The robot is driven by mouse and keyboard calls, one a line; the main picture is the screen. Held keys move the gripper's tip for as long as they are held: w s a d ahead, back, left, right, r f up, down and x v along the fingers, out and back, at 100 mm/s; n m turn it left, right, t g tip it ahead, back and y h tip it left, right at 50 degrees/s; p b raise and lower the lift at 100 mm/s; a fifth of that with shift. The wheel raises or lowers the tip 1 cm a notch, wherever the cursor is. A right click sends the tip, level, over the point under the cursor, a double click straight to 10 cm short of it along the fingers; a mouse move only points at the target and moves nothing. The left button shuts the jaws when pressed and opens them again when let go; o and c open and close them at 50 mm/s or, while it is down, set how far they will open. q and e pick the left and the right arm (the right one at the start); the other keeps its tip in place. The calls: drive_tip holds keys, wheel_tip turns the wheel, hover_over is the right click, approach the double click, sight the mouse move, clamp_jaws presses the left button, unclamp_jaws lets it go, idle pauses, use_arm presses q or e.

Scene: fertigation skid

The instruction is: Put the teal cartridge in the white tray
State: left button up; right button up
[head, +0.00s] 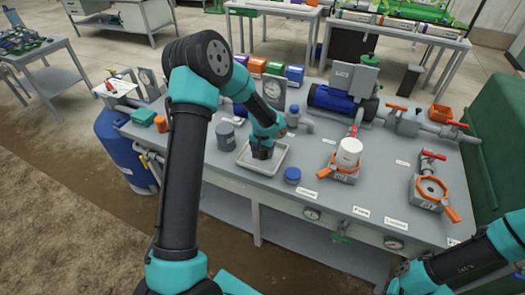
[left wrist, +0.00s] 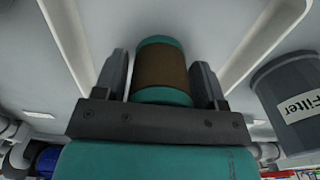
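The teal cartridge (left wrist: 162,68) is a short cylinder with teal ends and a brown middle. In the head view my left gripper (head: 262,152) points down over the white tray (head: 240,183), and the cartridge is hidden or too small to make out there. The tray's pale floor and raised walls show around the cartridge in the left wrist view (left wrist: 245,50). Whether the cartridge touches the tray floor is unclear. My right arm is at the lower right; its fingers are not clear.
A grey filter container (head: 226,136) stands just behind the tray's left side, labelled in the left wrist view (left wrist: 294,105). A blue cap (head: 292,175) is right of the tray. A white canister (head: 348,152) sits on an orange-handled fitting farther right. A blue pump (head: 340,100) is behind.

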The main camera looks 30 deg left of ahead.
use_arm(q)
drive_tip(key=shift+o, duration=1.2)
wheel_tip(320, 180, up, 12)
drive_tip(key=shift+r, duration=0.2)
drive_tip(key=shift+s+f, duration=0.1)
